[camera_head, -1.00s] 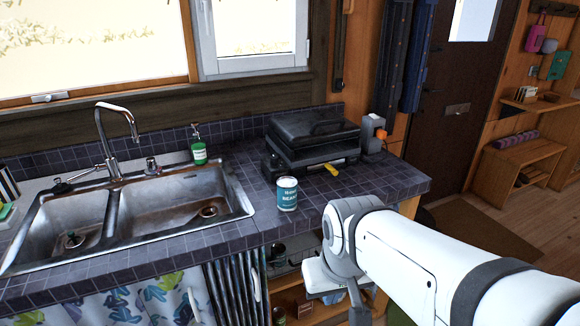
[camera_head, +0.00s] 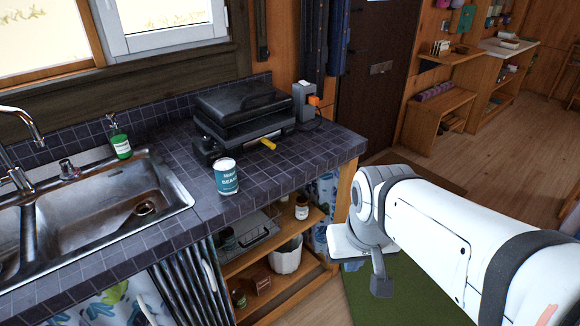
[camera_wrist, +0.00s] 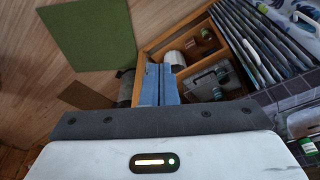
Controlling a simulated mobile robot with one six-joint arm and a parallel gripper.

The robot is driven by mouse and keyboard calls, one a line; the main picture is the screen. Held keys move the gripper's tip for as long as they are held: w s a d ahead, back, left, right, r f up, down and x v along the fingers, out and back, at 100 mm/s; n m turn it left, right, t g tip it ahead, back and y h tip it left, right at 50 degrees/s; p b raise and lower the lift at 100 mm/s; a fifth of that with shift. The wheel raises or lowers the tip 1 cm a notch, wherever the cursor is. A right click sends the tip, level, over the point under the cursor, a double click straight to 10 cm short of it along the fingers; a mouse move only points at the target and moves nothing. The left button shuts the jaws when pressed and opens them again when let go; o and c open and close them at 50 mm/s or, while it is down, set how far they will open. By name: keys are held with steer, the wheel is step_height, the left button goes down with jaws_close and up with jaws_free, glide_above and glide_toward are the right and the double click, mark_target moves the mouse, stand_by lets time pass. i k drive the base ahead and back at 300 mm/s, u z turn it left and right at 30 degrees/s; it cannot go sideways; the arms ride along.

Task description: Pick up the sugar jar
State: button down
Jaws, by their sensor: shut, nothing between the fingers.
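I cannot read a sugar label on any jar. A small brown jar with a pale label (camera_head: 302,208) stands on the upper shelf under the counter's right end. A small dark jar with a green label (camera_head: 239,298) is on the lower shelf, partly hidden by the curtain. My gripper (camera_head: 381,285) hangs right of the shelves, over the floor, apart from both jars. In the wrist view its two bluish fingers (camera_wrist: 158,80) are together and hold nothing. The shelf unit lies beyond them there.
On the tiled counter stand a teal bean can (camera_head: 227,177), a black grill (camera_head: 245,115) and a green soap bottle (camera_head: 120,142) by the sink (camera_head: 90,230). A white pot (camera_head: 286,256) is on the lower shelf. Floor and a green mat (camera_head: 375,305) are clear to the right.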

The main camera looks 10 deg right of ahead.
mark_target(301, 213)
steer(key=z, duration=0.6)
steer(key=k, duration=0.65)
steer(key=u, duration=0.45)
steer(key=i, duration=1.45)
steer(key=u, duration=0.1)
